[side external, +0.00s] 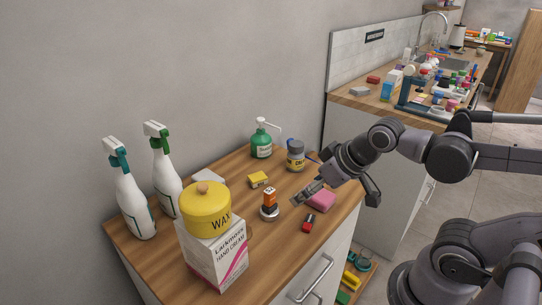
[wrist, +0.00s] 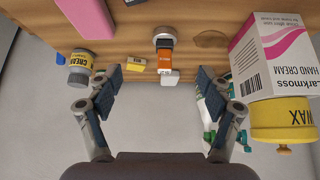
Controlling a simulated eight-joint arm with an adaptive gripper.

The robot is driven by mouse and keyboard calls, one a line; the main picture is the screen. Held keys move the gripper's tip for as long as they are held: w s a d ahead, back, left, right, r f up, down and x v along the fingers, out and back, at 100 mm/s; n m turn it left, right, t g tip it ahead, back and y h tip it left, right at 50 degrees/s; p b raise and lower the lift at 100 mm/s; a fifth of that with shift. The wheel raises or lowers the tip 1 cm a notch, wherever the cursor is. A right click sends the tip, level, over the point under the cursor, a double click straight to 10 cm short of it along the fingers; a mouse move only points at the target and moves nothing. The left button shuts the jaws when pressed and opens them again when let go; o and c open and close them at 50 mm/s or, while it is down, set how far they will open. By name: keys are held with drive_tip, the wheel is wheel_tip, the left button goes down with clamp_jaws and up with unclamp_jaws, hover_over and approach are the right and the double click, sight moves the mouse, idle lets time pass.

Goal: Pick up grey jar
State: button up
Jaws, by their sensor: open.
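A grey jar (side external: 296,158) with a yellow label stands upright near the back right of the wooden counter. It also shows in the wrist view (wrist: 78,72), left of and outside my fingers, with CREAM on its label. My gripper (side external: 303,196) is over the counter, in front of the jar and apart from it. In the wrist view, my gripper (wrist: 161,80) has its two fingers spread wide, with nothing held. A low grey round tin (side external: 269,213) has an orange and black bottle (side external: 269,198) on it; the bottle (wrist: 166,60) appears between my fingers.
A pink block (side external: 321,200) lies beside my gripper, with a small red item (side external: 309,223) in front. A yellow box (side external: 258,180) and green pump bottle (side external: 261,142) stand behind. A hand cream box (side external: 215,255) with a yellow wax tub (side external: 206,210) and white spray bottles (side external: 132,205) fill the left.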

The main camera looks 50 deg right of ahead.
drive_tip(key=n+g+h, duration=0.4)
drive_tip(key=n, duration=2.1)
hover_over(295, 146)
drive_tip(key=s+a, duration=0.1)
drive_tip(key=a, duration=0.1)
drive_tip(key=shift+s+a+f, duration=0.15)
drive_tip(key=shift+s+f, duration=0.05)
drive_tip(key=shift+w+d+f+n, duration=0.2)
drive_tip(key=shift+d+f+n, duration=0.2)
drive_tip(key=shift+y, duration=0.3)
drive_tip(key=x, duration=0.4)
drive_tip(key=shift+d+f, duration=0.1)
drive_tip(key=shift+f, duration=0.3)
drive_tip(key=shift+s+x, duration=0.2)
drive_tip(key=shift+x, duration=1.15)
drive_tip(key=shift+s+x, duration=0.2)
drive_tip(key=shift+x, duration=1.1)
drive_tip(key=shift+d+f, duration=0.1)
drive_tip(key=shift+d, duration=0.05)
